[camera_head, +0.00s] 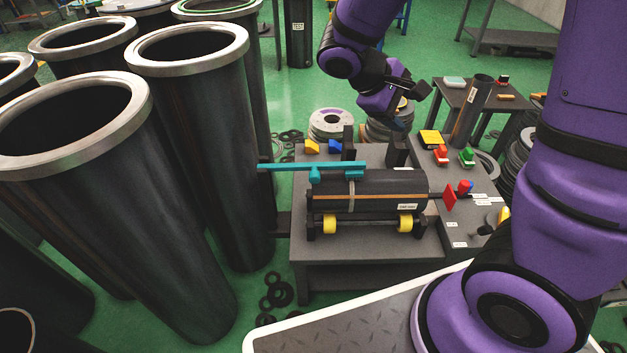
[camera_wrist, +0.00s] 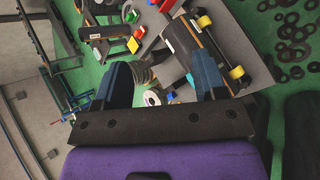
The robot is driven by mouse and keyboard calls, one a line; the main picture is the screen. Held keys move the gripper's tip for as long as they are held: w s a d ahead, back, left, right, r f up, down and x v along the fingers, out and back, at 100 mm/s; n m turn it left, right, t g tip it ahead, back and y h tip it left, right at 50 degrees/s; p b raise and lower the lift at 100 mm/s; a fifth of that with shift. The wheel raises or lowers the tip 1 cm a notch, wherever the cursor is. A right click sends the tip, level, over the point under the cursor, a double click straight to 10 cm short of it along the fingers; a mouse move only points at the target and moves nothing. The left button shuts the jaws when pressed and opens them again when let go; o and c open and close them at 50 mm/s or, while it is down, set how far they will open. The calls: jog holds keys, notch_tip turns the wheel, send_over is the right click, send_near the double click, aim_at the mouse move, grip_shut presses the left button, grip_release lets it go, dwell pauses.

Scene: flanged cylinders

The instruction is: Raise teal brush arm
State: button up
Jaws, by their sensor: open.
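The teal brush arm (camera_head: 290,166) lies roughly level above the dark cylinder (camera_head: 385,190). Its left end sticks out past the table edge, and its right end has a teal block over the cylinder. The cylinder lies on its side on yellow rollers (camera_head: 330,224) and also shows in the wrist view (camera_wrist: 186,42). My gripper (camera_head: 405,112) is behind and above the cylinder, apart from the brush arm. In the wrist view my gripper (camera_wrist: 162,82) has its two dark blue fingers spread with nothing held between them. The brush arm is hard to make out in the wrist view.
Tall flanged cylinders (camera_head: 195,110) crowd the left, close to the brush arm's free end. The grey table (camera_head: 340,275) carries small colored blocks, a red handle (camera_head: 450,197) and dark uprights. A side table (camera_head: 505,103) stands at the back right. Black rings lie on the green floor.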

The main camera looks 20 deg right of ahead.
jog(key=w+a+f+n+t+h, duration=0.35)
jog(key=w+f+n, duration=0.2)
jog(key=f, duration=0.25)
jog(key=n+t+y, duration=0.7)
jog(key=n+t, duration=0.8)
jog(key=n, duration=0.4)
send_near(314, 180)
jog(key=shift+g, duration=0.25)
jog(key=x, duration=1)
jog(key=shift+w+d+r, duration=0.1)
jog(key=shift+w+r, duration=0.05)
jog(key=shift+w, duration=0.1)
